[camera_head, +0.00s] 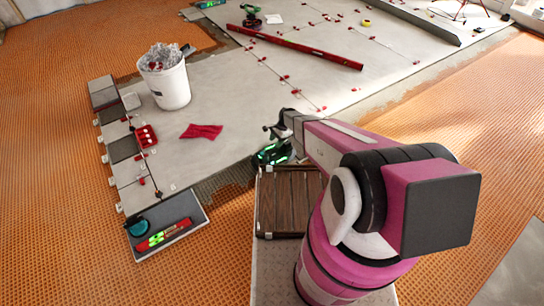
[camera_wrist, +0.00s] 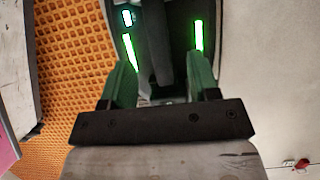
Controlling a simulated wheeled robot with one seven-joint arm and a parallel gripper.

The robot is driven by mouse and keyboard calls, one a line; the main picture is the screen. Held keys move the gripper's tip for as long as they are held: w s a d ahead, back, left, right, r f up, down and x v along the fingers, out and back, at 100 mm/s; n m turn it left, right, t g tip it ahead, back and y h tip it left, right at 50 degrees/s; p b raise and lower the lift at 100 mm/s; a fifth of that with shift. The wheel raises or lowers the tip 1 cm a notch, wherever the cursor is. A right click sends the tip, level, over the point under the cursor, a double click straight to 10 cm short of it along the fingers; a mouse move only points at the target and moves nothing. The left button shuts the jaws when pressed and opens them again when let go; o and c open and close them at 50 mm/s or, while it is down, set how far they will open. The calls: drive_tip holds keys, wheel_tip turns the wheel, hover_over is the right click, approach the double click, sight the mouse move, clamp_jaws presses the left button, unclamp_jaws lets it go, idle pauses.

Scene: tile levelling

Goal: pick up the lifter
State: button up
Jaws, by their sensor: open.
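The lifter (camera_head: 270,155) is a dark device with bright green lights, near the tiled floor's front edge. My gripper (camera_head: 279,139) is right over it, at the end of my pink arm, and partly hides it. In the wrist view, the lifter's dark grey bar-like handle (camera_wrist: 163,42) lies between the two green fingers of my gripper (camera_wrist: 160,68). Green light strips and a small cyan display show on the lifter around the handle. The fingers are apart. I cannot tell whether either touches the handle.
A tray (camera_head: 200,213) with a red-and-green tool stands at the front left. A white bucket (camera_head: 170,87), a red cloth (camera_head: 202,131) and a long red level (camera_head: 300,48) are on the pale tiles. Orange matting (camera_head: 50,170) surrounds them.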

sight(273, 148)
drive_tip(key=shift+x, duration=3.15)
drive_tip(key=shift+d+f, duration=0.1)
drive_tip(key=shift+f, duration=0.15)
drive_tip(key=shift+c, duration=0.3)
clamp_jaws()
